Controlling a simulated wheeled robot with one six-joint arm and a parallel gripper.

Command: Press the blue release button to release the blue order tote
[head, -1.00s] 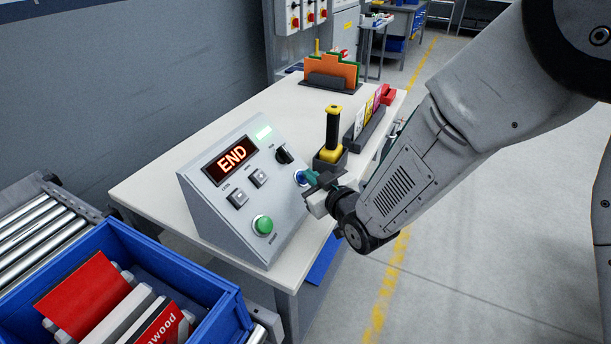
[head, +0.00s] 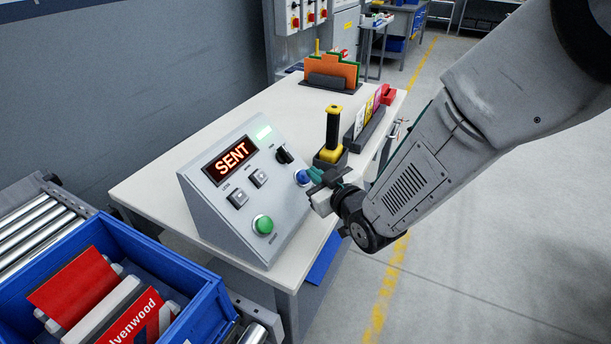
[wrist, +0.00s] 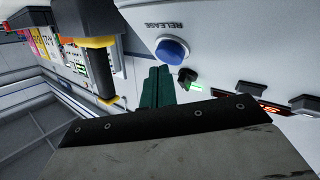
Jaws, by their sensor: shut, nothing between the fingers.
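The blue release button (head: 302,177) is on the right of the sloped grey control panel (head: 222,208). It also shows in the wrist view (wrist: 172,50), under the word RELEASE. My gripper (head: 314,174) is shut and empty, its green fingertips close beside the button. In the wrist view the shut fingers (wrist: 157,84) appear just apart from the button. The panel display (head: 230,160) reads SENT. The blue order tote (head: 205,311) is at the lower left on the roller conveyor, with red-labelled items inside.
A green button (head: 262,224), two grey buttons and a black knob (head: 284,155) share the panel. A yellow-and-black handled tool (head: 332,135) stands just behind my gripper. A file rack (head: 331,72) is at the table's back. The floor on the right is clear.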

